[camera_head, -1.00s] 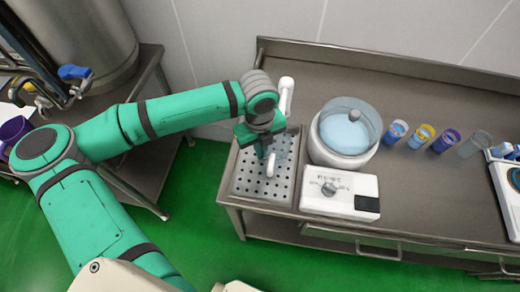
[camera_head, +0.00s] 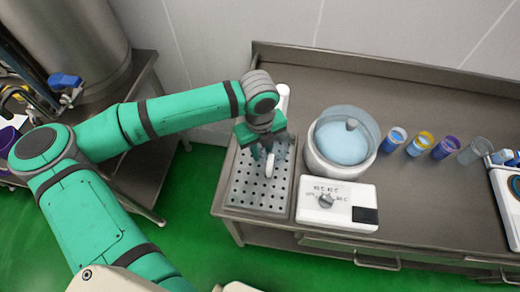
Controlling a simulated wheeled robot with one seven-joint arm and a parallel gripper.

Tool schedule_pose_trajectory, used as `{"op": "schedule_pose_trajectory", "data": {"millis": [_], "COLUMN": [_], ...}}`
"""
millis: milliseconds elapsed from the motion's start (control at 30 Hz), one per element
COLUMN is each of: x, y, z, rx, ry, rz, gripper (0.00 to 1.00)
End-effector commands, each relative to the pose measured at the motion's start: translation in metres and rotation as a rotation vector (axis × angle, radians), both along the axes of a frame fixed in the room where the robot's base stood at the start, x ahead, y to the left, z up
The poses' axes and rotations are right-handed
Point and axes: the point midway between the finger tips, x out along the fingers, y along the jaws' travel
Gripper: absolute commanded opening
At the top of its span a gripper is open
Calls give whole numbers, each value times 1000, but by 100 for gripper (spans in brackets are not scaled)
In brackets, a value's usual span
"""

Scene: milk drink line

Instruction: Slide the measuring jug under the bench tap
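The bench tap (camera_head: 283,98) is white and rises behind my gripper. Its white spout end (camera_head: 270,166) shows in front of the gripper, over the perforated drip tray (camera_head: 245,195). My gripper (camera_head: 265,148) is low over the back part of this tray, close beside the tap. A faint clear shape (camera_head: 284,158) beside the spout looks like the measuring jug, mostly hidden by the gripper. The dark fingers overlap the tap and this shape, so I cannot tell whether they are open or grip it.
A white warmer pot with a clear lid (camera_head: 343,140) stands right of the tray, behind a white control box with a dial (camera_head: 337,205). Several cups, including a yellow-rimmed one (camera_head: 419,144), stand further right. The front of the tray is clear.

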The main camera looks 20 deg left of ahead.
Motion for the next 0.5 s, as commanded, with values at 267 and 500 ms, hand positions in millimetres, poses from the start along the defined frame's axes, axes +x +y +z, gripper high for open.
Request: {"op": "schedule_pose_trajectory", "data": {"millis": [267, 500], "x": [-1, -2], "y": [4, 4], "z": [10, 52], "rx": [2, 3], "ry": [-1, -1], "rz": [6, 4], "gripper": [24, 24]}}
